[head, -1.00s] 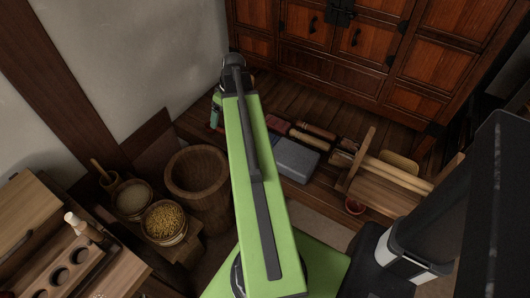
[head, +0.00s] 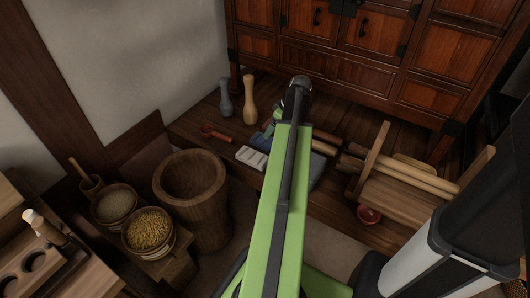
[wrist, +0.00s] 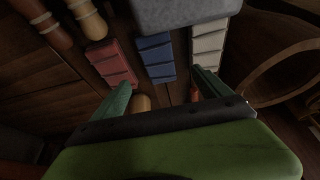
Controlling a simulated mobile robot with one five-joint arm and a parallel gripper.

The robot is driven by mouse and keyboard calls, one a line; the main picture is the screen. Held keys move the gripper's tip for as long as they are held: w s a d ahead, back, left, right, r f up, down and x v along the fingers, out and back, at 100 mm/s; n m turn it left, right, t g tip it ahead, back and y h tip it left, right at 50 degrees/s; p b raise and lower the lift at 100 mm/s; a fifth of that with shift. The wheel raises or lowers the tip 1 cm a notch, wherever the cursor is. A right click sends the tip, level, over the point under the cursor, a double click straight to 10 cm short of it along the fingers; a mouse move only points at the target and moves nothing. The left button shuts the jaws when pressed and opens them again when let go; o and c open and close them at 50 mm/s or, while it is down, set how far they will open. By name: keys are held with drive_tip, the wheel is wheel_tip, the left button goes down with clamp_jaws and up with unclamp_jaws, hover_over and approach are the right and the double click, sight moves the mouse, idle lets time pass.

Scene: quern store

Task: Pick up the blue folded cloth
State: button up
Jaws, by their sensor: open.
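The blue folded cloth (wrist: 156,57) lies in the wrist view between a red folded cloth (wrist: 110,65) and a pale folded cloth (wrist: 208,45). My gripper (wrist: 162,92) is open and empty, with its two green fingers apart. The blue cloth shows just beyond the gap between the fingertips, apart from both. In the head view my arm hides most of the blue cloth. The pale cloth (head: 252,157) shows left of my arm there.
A grey block (wrist: 185,12) lies close to the cloths. A large wooden mortar (head: 190,195) stands at left.

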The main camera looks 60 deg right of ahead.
drive_tip(key=b+x, duration=0.2)
drive_tip(key=x, duration=0.2)
drive_tip(key=shift+s+f+b, duration=0.1)
drive_tip(key=shift+f+b, duration=0.25)
drive_tip(key=shift+b, duration=0.05)
drive_tip(key=shift+w+f, duration=0.15)
drive_tip(key=shift+w, duration=0.05)
drive_tip(key=b+x, duration=0.5)
drive_tip(key=shift+d+f, duration=0.1)
drive_tip(key=shift+d, duration=0.05)
drive_tip(key=c, duration=1.5)
drive_tip(key=shift+c, duration=0.2)
wheel_tip(320, 180, up, 11)
drive_tip(key=p, duration=1)
drive_tip(key=shift+f, duration=0.2)
